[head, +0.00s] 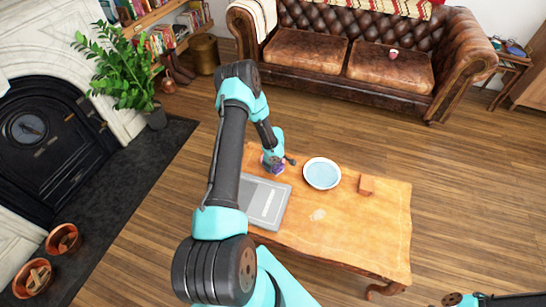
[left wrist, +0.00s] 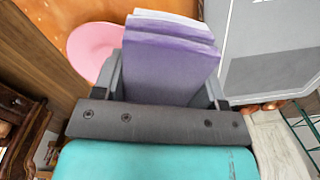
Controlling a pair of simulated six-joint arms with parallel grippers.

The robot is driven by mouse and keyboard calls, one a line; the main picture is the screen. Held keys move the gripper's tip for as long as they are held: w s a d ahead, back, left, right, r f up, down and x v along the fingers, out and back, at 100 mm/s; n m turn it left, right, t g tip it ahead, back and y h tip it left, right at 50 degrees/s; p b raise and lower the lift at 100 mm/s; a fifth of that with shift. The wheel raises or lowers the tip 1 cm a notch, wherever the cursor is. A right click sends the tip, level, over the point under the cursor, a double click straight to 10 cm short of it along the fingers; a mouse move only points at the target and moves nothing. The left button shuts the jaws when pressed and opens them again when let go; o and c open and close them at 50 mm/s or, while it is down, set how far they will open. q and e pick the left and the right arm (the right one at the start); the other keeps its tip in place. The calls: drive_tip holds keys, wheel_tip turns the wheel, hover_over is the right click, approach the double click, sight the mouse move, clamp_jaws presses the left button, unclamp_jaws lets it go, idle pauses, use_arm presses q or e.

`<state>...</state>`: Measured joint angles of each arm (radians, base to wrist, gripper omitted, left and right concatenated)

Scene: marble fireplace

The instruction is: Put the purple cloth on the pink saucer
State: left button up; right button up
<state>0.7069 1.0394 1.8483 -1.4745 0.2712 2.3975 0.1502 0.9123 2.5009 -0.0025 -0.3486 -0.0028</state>
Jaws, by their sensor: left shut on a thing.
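The purple cloth (left wrist: 165,65) is a folded, layered piece, held between the fingers of my left gripper (head: 273,168). In the left wrist view it rises upright between the two grey fingers, its paler top edge away from the palm. The pink saucer (left wrist: 92,48) lies on the wooden table to the left of the cloth in that view, partly covered by the gripper. The cloth looks apart from the saucer's middle; the height between them is hard to tell. In the head view my left wrist hides most of the saucer.
A grey flat device (head: 263,203) lies on the table (head: 340,225) close to the gripper. A white-rimmed blue dish (head: 322,173) and a small brown block (head: 367,186) are to the right. The table's front right is clear. A leather sofa (head: 350,60) stands behind.

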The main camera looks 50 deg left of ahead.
use_arm(q)
drive_tip(key=shift+w+a+f, duration=0.2)
drive_tip(key=shift+w+a, duration=1.15)
drive_tip(key=shift+a, duration=0.2)
drive_tip(key=shift+w+a+f, duration=0.2)
drive_tip(key=shift+w+a, duration=1.15)
drive_tip(key=shift+a, duration=0.15)
drive_tip(key=shift+w+a, duration=0.1)
drive_tip(key=shift+a+f, duration=0.1)
drive_tip(key=shift+f, duration=1.65)
drive_tip(key=shift+f, duration=0.1)
drive_tip(key=o, duration=1)
drive_tip(key=shift+c, duration=0.2)
wheel_tip(320, 180, up, 12)
